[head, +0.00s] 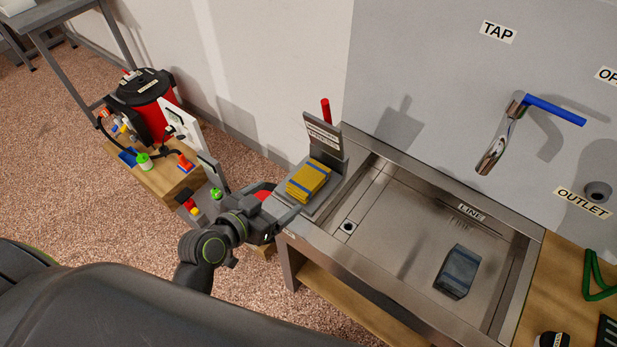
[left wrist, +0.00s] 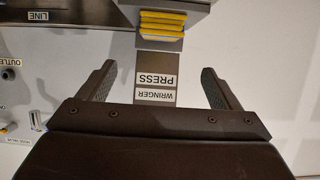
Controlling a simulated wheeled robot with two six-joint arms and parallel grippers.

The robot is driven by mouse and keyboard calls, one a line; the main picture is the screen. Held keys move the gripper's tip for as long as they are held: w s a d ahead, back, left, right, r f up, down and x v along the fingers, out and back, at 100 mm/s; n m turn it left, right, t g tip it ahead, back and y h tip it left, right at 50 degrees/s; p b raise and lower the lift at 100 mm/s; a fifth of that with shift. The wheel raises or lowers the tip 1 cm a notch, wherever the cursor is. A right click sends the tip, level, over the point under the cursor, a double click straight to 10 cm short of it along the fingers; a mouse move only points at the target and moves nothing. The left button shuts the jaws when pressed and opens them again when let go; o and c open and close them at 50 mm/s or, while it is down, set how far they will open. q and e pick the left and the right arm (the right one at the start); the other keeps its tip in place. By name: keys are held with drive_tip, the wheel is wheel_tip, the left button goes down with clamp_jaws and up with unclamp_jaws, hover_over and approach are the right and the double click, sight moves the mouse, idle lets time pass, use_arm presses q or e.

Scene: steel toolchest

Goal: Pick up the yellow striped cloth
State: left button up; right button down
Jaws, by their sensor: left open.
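The yellow striped cloth (head: 308,181) is a folded yellow stack with blue-grey bands. It lies on the flat grey plate of the wringer press (head: 324,140), at the sink's left end. In the left wrist view the cloth (left wrist: 162,27) shows at the top centre, with its layered edge facing the camera. My left gripper (head: 285,201) is just left of the cloth in the head view. Its jaws are open and empty, and the fingers (left wrist: 158,70) stand wide apart with the cloth beyond their tips. My right gripper is not in view.
A tap (head: 498,140) with a blue lever hangs above. A wooden cart (head: 160,178) with a red canister (head: 150,100) and small items stands left.

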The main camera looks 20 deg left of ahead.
sight(305, 181)
use_arm(q)
drive_tip(key=p+x, duration=0.1)
drive_tip(key=x, duration=0.5)
drive_tip(key=shift+w+d+f, duration=0.1)
drive_tip(key=shift+w+f, duration=0.15)
drive_tip(key=shift+w, duration=0.1)
drive_tip(key=shift+f+p+x, duration=0.15)
drive_tip(key=shift+p+x, duration=0.15)
drive_tip(key=shift+x, duration=1)
drive_tip(key=shift+f+p+x, duration=0.15)
drive_tip(key=shift+p+x, duration=0.15)
drive_tip(key=shift+x, duration=1)
drive_tip(key=shift+s, duration=0.15)
drive_tip(key=shift+c, duration=0.4)
drive_tip(key=c, duration=1.1)
drive_tip(key=shift+r, duration=0.15)
